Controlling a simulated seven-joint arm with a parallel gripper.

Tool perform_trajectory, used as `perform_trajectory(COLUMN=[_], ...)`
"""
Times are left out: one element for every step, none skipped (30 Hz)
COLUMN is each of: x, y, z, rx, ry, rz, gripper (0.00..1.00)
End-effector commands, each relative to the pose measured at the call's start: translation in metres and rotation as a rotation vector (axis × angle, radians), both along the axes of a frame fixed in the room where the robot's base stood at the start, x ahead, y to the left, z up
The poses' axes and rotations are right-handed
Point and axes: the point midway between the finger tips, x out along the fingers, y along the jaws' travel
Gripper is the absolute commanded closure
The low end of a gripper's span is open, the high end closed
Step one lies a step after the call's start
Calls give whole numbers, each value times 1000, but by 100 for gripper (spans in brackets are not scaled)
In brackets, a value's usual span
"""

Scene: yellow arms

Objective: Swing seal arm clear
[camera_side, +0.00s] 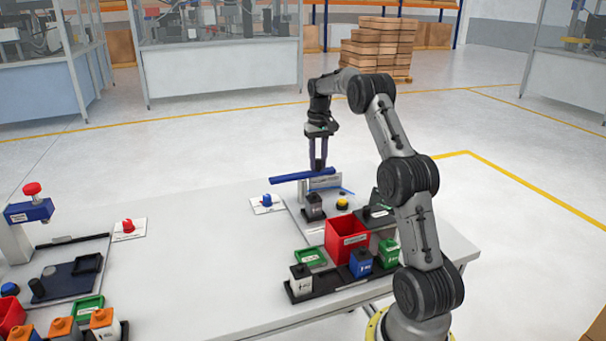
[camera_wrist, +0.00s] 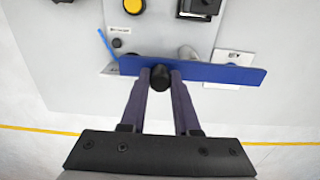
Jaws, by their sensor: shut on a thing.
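The seal arm is a long blue bar (camera_side: 303,175) above a grey plate near the far edge of the white table. It also shows in the wrist view (camera_wrist: 215,73), lying across the picture. My gripper (camera_side: 318,167) points down at the bar from above. In the wrist view its two fingers (camera_wrist: 160,80) are closed on a dark round knob (camera_wrist: 160,77) at the bar's near side. A dark box with a light label (camera_side: 313,207) stands on the plate beside the bar. A yellow button (camera_side: 342,204) is near it.
A red bin (camera_side: 346,236) stands nearer the camera. A black tray holds white, blue (camera_side: 361,262) and green boxes. A blue knob on a white card (camera_side: 267,202) lies left of the plate. Another station with a red-topped post (camera_side: 32,190) is at far left. The table's middle is clear.

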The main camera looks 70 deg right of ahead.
Motion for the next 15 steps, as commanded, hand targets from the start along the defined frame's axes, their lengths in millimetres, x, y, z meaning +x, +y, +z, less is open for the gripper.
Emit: perform_trajectory(x=[0,0,0,0,0,0,0,0,0,0,0,0,0,0,0], y=[-3,-3,-3,-3,-3,-2,-2,-2,-2,-2,-2,-2,-1,-1,-1], z=[2,2,2,2,2,1,1,1,1,1,1,1,1,2,4], rx=[-10,-10,-9,-9,-8,-8,-8,-7,-6,-6,-6,-6,-6,-6,-6], ry=[-4,-4,-5,-5,-4,-4,-4,-4,-4,-4,-4,-3,-3,-3,-3], rz=[-1,-2,-2,-1,-1,-1,-1,-1,-1,-1,-1,0,0,0,0], gripper=[68,63,56,50,48,48,48,48,48,48,48,48,48,48,48])
